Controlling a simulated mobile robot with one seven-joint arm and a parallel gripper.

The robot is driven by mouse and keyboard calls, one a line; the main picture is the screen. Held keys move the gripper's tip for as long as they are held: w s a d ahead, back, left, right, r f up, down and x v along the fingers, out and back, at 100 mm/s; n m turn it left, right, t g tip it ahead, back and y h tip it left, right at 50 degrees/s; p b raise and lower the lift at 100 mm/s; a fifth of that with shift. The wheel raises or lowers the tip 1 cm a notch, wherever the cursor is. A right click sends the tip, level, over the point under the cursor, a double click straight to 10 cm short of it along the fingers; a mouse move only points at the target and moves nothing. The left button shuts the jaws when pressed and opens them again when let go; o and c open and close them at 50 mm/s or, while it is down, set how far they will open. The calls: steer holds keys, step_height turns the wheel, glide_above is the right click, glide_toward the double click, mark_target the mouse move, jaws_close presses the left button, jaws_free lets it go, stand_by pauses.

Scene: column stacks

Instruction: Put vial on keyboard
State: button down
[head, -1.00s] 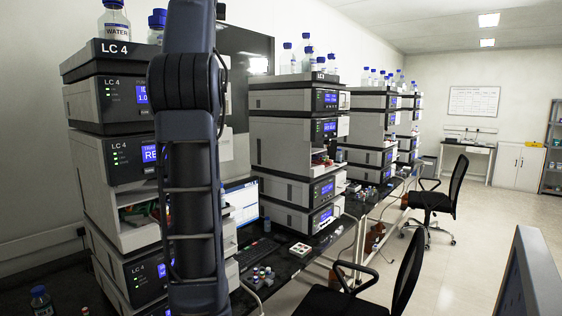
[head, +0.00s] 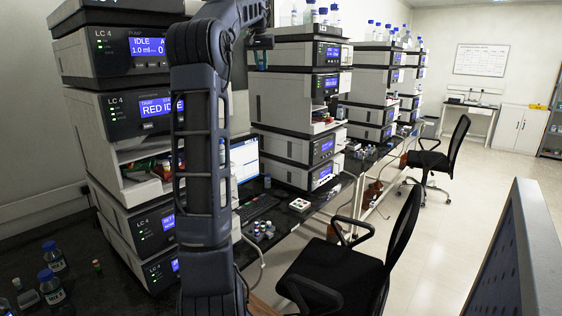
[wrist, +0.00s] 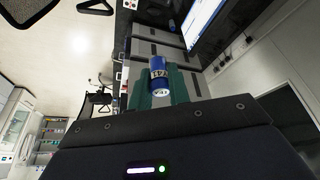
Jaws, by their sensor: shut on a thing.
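My gripper (wrist: 159,82) is shut on a small vial (wrist: 158,68) in the wrist view. The vial is blue with a pale label band bearing dark letters, and it sits between the two teal fingers. In the head view my gripper (head: 262,58) is high up, in front of the instrument stacks and above the bench; the vial cannot be made out there. The black keyboard (head: 257,208) lies on the dark bench in front of the monitor (head: 245,158), well below my gripper. My arm covers part of the area to its left.
Several small capped vials (head: 262,229) stand in front of the keyboard. A white tray with round items (head: 299,205) lies to its right. Tall instrument stacks (head: 130,115) flank the monitor. A black chair (head: 350,270) stands before the bench.

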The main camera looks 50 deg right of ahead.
steer(key=w+d+f+m, duration=0.1)
steer(key=w+d+f, duration=0.15)
steer(key=f, duration=0.45)
steer(key=w+d+f, duration=0.1)
steer(key=d+f, duration=0.2)
steer(key=f, duration=0.4)
steer(key=m+g, duration=0.1)
steer(key=m, duration=0.1)
glide_above(274, 216)
steer(key=a, duration=0.1)
step_height(274, 216, down, 40)
steer(key=shift+h, duration=0.3)
step_height(274, 216, down, 20)
steer(key=shift+s+a+f, duration=0.1)
steer(key=shift+s+f, duration=0.05)
steer(key=shift+f, duration=0.05)
steer(key=shift+f, duration=0.1)
steer(key=c, duration=1.7)
jaws_free()
steer(key=o, duration=0.4)
steer(key=shift+v, duration=2.85)
